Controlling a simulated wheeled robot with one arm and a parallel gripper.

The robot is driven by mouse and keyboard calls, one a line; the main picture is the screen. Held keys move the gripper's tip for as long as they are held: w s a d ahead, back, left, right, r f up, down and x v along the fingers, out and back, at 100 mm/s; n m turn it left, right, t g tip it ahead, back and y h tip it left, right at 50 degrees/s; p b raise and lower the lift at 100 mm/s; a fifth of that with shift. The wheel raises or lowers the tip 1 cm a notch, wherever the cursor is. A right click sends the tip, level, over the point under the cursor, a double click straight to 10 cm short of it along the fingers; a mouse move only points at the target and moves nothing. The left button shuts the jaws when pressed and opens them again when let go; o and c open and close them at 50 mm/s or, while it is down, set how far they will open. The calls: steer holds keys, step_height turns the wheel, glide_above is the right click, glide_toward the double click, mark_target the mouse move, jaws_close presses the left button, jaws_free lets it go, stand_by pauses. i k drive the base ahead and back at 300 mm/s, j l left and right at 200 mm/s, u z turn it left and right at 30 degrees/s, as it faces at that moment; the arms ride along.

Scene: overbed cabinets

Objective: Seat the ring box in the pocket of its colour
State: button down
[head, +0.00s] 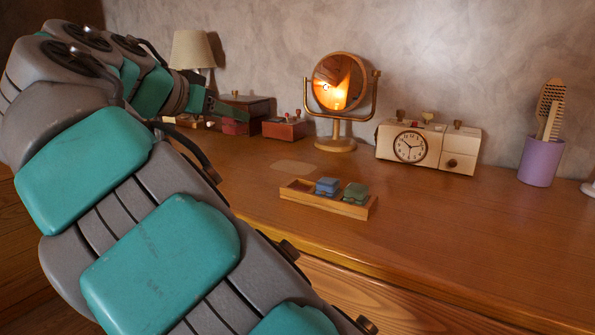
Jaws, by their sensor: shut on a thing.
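A wooden tray (352,209) with three pockets lies on the cabinet top. Its left pocket (299,186) is empty and looks dark red. A blue ring box (327,186) sits in the middle pocket and a green ring box (355,193) in the right one. My gripper (229,112) is at the back left, far from the tray, partly hidden by my own arm. It is shut on a small dark red ring box (235,127), held in front of a larger dark box. Whether the ring box touches the surface cannot be told.
A red-brown box (285,129), a round mirror on a stand (338,98), a cream clock box (411,146) and a purple cup (541,162) with combs stand along the wall. A lamp (192,50) is behind my arm. The surface around the tray is clear.

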mark_target(302, 192)
steer(key=k+l+u, duration=0.6)
steer(key=u, duration=0.2)
